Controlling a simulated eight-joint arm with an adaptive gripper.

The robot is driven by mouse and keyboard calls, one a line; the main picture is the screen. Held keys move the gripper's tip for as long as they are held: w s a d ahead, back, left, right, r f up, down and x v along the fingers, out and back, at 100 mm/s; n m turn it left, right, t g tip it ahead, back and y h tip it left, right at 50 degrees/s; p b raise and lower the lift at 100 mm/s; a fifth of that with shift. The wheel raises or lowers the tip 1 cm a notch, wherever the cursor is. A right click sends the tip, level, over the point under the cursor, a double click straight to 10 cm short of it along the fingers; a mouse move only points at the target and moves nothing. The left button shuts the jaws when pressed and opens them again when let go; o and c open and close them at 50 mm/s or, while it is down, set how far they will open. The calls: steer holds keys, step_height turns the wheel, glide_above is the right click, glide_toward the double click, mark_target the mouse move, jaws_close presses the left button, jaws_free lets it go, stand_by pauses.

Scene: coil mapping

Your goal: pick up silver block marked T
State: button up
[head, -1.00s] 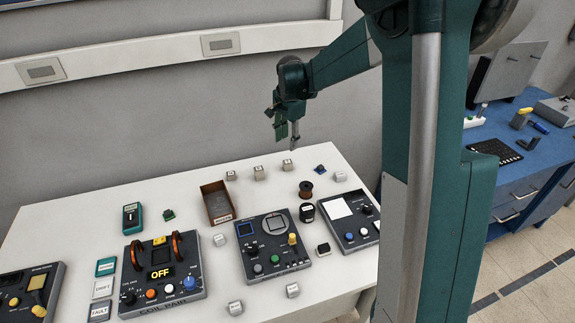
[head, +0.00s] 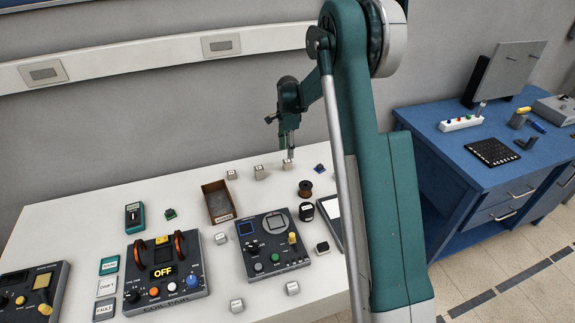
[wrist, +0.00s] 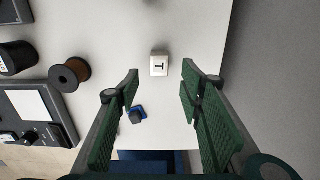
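The silver block marked T (wrist: 159,65) stands on the white table with its T facing up in the wrist view. In the head view it is the small block (head: 288,164) at the table's back, right below my gripper (head: 289,150). In the wrist view my gripper (wrist: 160,78) is open and empty. Its two green fingers are spread on either side of the block's line, with a gap on each side. The block appears beyond the fingertips; the exact height gap is hard to tell.
Similar blocks (head: 259,172) and (head: 232,174) stand left of it. A small blue part (wrist: 138,113) lies near my left finger in the wrist view. The table edge is to the right.

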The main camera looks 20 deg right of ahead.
mark_target(287, 161)
steer(key=shift+f, duration=0.15)
steer(key=shift+f, duration=1.25)
steer(key=shift+a+f+b, duration=0.15)
steer(key=shift+f+b, duration=0.2)
steer(key=shift+f, duration=2.25)
steer(key=shift+c, duration=0.5)
steer(key=c, duration=0.9)
